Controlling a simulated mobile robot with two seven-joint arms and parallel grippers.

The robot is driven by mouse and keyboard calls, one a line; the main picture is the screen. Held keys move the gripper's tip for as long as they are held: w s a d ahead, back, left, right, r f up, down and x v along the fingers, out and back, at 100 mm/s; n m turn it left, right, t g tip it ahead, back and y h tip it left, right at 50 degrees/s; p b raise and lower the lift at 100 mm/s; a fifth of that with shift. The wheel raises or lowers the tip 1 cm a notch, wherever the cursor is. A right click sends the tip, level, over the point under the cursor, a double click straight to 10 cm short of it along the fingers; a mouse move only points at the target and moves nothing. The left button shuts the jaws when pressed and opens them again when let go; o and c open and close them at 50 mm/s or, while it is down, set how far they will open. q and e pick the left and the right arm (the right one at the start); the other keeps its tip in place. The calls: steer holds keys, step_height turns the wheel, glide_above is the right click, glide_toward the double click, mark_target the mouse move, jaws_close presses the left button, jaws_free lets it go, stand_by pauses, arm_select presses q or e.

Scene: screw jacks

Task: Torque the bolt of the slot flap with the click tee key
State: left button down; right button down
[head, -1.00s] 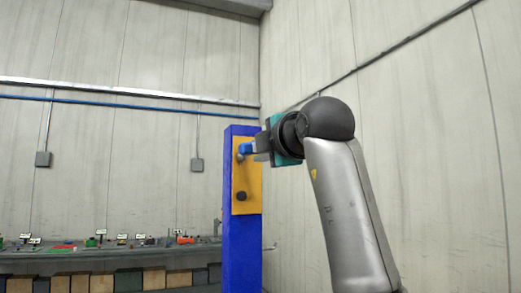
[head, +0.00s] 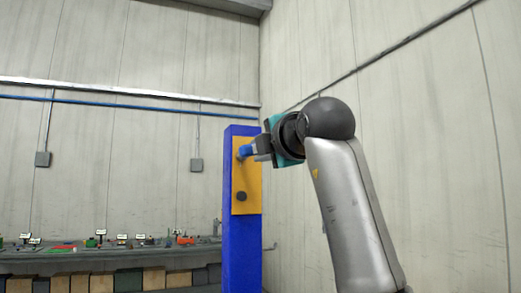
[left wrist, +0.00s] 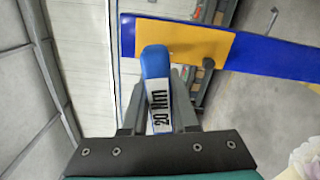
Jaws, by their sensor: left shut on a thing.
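The key is at the upper part of the orange slot flap (head: 248,180) on a blue post. The flap also shows in the left wrist view (left wrist: 190,42). The bolt is hidden behind the key, and I cannot tell how far the key sits on it. My right gripper is not in view.
A dark knob (head: 241,196) sticks out of the flap's lower part. The blue post (head: 240,260) stands near the wall corner. A long bench (head: 110,257) with small items and several bins runs along the back left wall.

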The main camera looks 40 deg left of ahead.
arm_select(q)
steer(key=shift+d, duration=0.1)
steer(key=shift+s+d, duration=0.4)
steer(key=shift+d, duration=0.2)
steer(key=v, duration=0.5)
steer(key=shift+b, duration=0.4)
